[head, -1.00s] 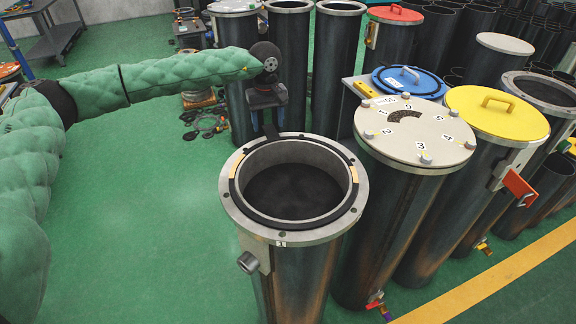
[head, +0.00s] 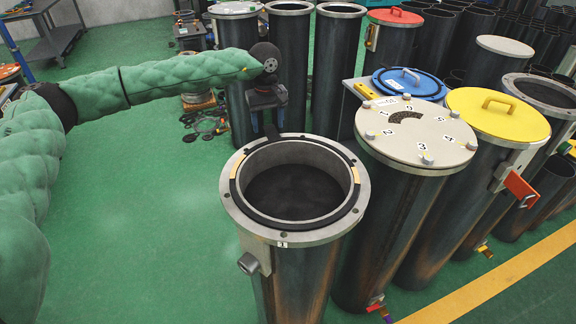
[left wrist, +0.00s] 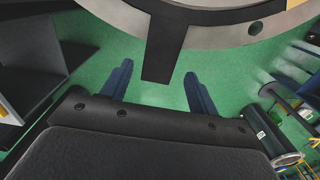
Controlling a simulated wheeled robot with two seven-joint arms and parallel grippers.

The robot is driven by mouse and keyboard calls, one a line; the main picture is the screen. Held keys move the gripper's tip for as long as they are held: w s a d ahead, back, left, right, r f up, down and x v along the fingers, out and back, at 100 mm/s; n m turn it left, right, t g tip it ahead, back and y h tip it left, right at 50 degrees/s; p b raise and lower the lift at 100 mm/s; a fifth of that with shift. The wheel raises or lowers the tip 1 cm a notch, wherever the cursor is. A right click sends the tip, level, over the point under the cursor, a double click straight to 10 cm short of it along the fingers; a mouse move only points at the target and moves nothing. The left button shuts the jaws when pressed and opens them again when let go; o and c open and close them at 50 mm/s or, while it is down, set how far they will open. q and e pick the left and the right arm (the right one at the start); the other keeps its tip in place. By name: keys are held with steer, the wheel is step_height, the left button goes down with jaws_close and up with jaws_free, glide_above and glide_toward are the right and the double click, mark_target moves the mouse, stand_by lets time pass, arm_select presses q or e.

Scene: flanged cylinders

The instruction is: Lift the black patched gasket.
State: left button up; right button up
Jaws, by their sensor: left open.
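The black patched gasket (head: 292,225) is a dark ring with tan patches. It lies on the pale flange of the open front cylinder (head: 300,275), around its mouth. A flat black tab (left wrist: 163,50) sticks out past the flange edge in the left wrist view. My left gripper (head: 267,126) is at the far side of this flange, pointing down. In the left wrist view the open left gripper (left wrist: 158,70) has one finger on each side of the tab, with gaps between. Nothing is held. My right gripper is not in view.
A cylinder with a numbered pale lid (head: 415,135) stands close on the right. A yellow-lidded cylinder (head: 490,118) and a blue lid (head: 405,84) are beyond it. Tall open cylinders (head: 288,50) stand behind my gripper. The green floor (head: 140,220) at left is clear.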

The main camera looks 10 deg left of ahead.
arm_select(q)
steer(key=shift+f, duration=0.3)
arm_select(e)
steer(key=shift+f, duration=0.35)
arm_select(q)
steer(key=c, duration=1.1)
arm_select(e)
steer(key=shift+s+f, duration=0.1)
arm_select(q)
steer(key=shift+c, duration=0.2)
